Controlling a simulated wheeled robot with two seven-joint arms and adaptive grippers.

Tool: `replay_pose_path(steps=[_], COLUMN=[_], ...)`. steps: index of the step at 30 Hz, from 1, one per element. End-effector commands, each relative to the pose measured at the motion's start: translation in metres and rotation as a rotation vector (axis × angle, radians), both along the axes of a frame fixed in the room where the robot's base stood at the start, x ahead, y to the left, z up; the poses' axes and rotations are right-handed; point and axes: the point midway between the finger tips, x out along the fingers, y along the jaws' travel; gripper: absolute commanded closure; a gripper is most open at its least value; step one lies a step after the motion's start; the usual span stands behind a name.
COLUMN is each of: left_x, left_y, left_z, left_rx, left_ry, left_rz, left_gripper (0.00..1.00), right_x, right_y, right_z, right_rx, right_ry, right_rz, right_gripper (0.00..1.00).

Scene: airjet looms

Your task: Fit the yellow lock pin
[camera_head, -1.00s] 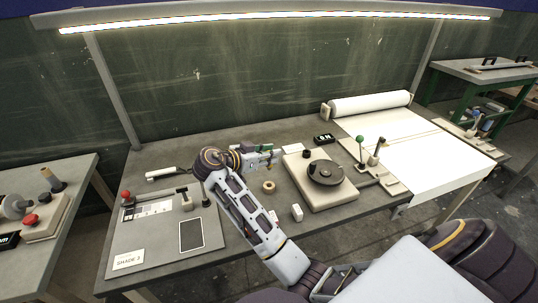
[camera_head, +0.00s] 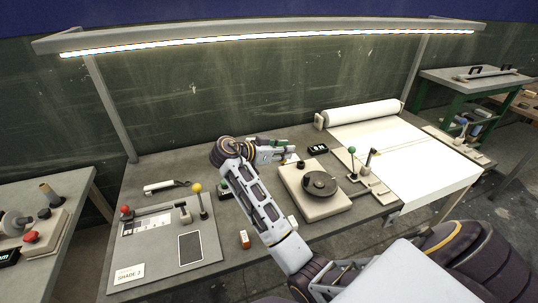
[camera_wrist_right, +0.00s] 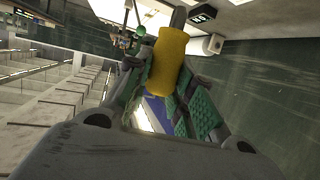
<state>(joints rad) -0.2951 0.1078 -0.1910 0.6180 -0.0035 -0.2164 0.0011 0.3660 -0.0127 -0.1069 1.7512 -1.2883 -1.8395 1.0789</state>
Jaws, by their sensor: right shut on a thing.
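In the right wrist view a yellow cylinder, the lock pin (camera_wrist_right: 171,55), sits between the green-padded fingers of my right gripper (camera_head: 286,154). The gripper is shut on it. In the head view the gripper is above the bench, behind and left of the dark round disc (camera_head: 319,182) on its cream base block (camera_head: 312,208). The pin is too small to make out clearly there. I cannot tell which hole the pin belongs to. My left gripper is out of view.
Left on the bench are a panel (camera_head: 150,259) with a red knob (camera_head: 125,210) and a yellow ball knob (camera_head: 196,187). A small orange-and-white block (camera_head: 245,239) lies near the front. A green-knobbed lever (camera_head: 351,151) and white fabric (camera_head: 420,165) are at right.

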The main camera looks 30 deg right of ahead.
Motion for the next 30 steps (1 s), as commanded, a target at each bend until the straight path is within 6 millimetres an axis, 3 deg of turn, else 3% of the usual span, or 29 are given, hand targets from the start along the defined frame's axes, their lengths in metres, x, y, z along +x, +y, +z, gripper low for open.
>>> replay_pose_path(steps=[3, 8, 12, 15, 24, 30], left_x=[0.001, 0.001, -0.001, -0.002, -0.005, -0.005], left_y=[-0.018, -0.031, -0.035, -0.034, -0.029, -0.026], left_z=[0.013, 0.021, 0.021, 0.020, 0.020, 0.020], left_rx=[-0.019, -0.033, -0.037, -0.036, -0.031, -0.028], left_ry=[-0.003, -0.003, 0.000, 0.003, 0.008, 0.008], left_rz=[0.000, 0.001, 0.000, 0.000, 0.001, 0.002], left_gripper=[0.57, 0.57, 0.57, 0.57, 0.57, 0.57], right_x=[-0.003, -0.002, 0.003, 0.011, 0.045, 0.051], right_y=[-0.036, -0.081, -0.119, -0.135, -0.141, -0.141], right_z=[0.007, 0.002, -0.012, -0.023, -0.023, -0.021], right_rx=[-0.001, -0.001, 0.001, 0.001, -0.001, 0.000], right_ry=[0.002, 0.001, 0.002, 0.002, -0.002, -0.001], right_rz=[-0.052, -0.076, -0.061, -0.026, 0.120, 0.148], right_gripper=[1.00, 1.00, 1.00, 1.00, 1.00, 1.00])
